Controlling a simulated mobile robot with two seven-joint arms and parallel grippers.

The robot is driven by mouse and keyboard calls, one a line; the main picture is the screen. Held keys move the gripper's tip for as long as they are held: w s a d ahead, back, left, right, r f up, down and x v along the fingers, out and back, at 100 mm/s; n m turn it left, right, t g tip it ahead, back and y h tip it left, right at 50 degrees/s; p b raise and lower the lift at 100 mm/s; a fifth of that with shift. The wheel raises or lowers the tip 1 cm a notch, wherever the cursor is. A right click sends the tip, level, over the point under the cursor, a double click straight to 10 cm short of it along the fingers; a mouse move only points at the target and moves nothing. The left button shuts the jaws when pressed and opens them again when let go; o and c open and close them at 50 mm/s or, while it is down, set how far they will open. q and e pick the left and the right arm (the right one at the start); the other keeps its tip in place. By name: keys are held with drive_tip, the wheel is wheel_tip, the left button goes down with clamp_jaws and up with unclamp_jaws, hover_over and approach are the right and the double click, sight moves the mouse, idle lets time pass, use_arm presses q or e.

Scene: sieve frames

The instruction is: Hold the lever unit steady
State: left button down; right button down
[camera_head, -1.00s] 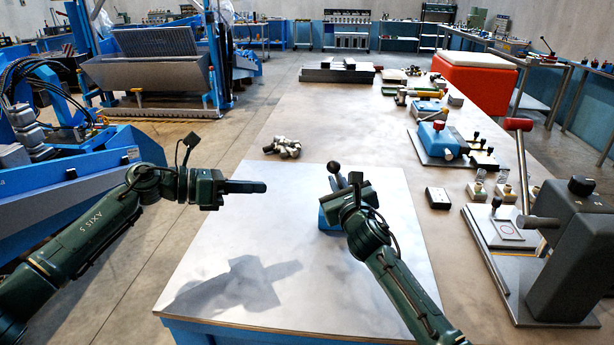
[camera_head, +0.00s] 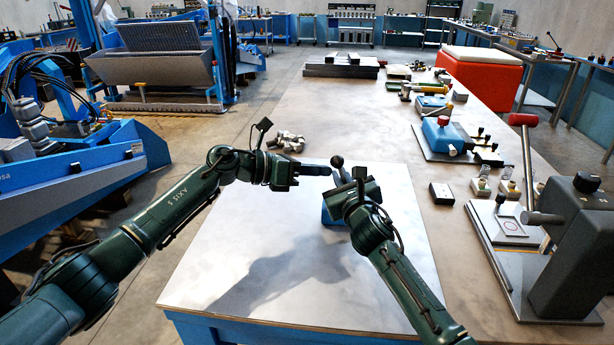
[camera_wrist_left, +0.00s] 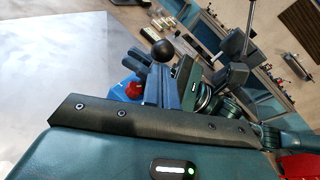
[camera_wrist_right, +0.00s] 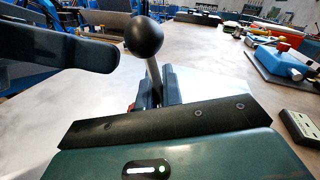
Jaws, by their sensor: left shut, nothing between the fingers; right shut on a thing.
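The lever unit (camera_head: 330,215) is a blue block with a lever topped by a dark ball (camera_head: 337,161). It stands on the pale sheet on the table, mostly hidden behind my right gripper. My right gripper (camera_head: 345,182) is shut on the lever unit; the right wrist view shows the ball (camera_wrist_right: 144,36) and its metal rod rising by the fingers. My left gripper (camera_head: 327,170) is shut and empty, its fingertips just left of the ball. It also shows at upper left in the right wrist view (camera_wrist_right: 110,55). The left wrist view shows the blue body (camera_wrist_left: 122,92) and a red part (camera_wrist_left: 133,90).
A pile of grey metal pieces (camera_head: 286,142) lies behind my left gripper. A dark box (camera_head: 441,193) and a lever press (camera_head: 575,245) stand to the right, with a blue device (camera_head: 446,136) farther back. The pale sheet's front left is clear.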

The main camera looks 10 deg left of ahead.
sight(335, 162)
use_arm(q)
drive_tip(key=shift+d, duration=0.1)
idle(0.3)
drive_tip(key=d+r+y, duration=0.1)
drive_tip(key=d+r+m+y, duration=0.1)
drive_tip(key=d, duration=0.1)
drive_tip(key=shift+d+r+g, duration=0.2)
drive_tip(key=shift+d+g, duration=0.05)
drive_tip(key=shift+g, duration=0.15)
drive_tip(key=d, duration=0.5)
drive_tip(key=shift+r, duration=0.35)
idle(0.5)
drive_tip(key=shift+a+f, duration=0.2)
drive_tip(key=shift+f, duration=0.05)
idle(0.6)
drive_tip(key=shift+w+r, duration=0.1)
drive_tip(key=shift+r, duration=0.1)
idle(0.3)
drive_tip(key=shift+r, duration=0.65)
